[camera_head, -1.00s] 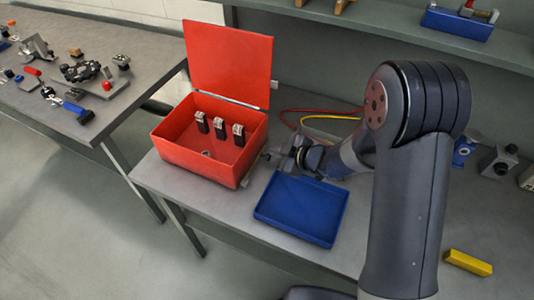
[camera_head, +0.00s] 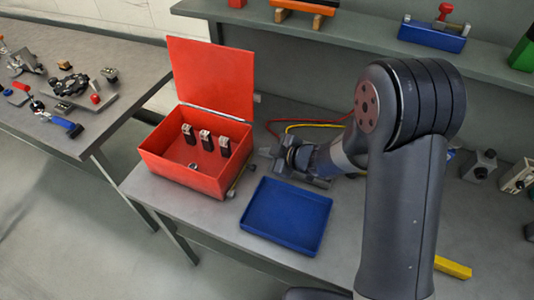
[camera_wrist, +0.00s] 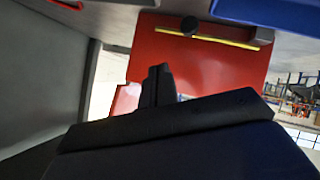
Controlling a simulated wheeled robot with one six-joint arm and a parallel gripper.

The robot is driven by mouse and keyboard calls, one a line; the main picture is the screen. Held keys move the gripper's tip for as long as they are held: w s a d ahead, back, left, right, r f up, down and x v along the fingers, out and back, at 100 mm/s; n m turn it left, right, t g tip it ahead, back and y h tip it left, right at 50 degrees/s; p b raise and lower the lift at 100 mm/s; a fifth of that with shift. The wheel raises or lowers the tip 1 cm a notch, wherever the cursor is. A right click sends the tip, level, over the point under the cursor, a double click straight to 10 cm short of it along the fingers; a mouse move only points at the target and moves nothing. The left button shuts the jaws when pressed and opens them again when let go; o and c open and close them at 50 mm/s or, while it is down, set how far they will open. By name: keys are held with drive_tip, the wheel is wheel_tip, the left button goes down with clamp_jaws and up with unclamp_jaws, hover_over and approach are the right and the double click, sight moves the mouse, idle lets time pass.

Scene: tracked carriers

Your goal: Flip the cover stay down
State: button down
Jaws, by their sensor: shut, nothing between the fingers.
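The red box (camera_head: 190,176) stands on the bench with its red lid (camera_head: 212,80) raised. The cover stay, a thin brass-coloured rod (camera_head: 239,181), lies low along the outside of the box's right wall. My gripper (camera_head: 267,152) is shut and empty, just right of the box. Its fingers (camera_wrist: 158,85) show in front of the red wall in the wrist view, apart from the rod. Whether the rod's pivot end touches anything is too small to tell.
A blue tray (camera_head: 287,248) lies in front of my gripper. Several dark parts stand inside the box. Red and yellow cables (camera_head: 310,124) lie behind my wrist. A yellow block (camera_head: 453,267) lies at the right. A shelf (camera_head: 330,30) runs along the back.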

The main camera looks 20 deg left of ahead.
drive_tip(key=d+r, duration=0.5)
drive_tip(key=d, duration=0.2)
drive_tip(key=shift+d, duration=0.35)
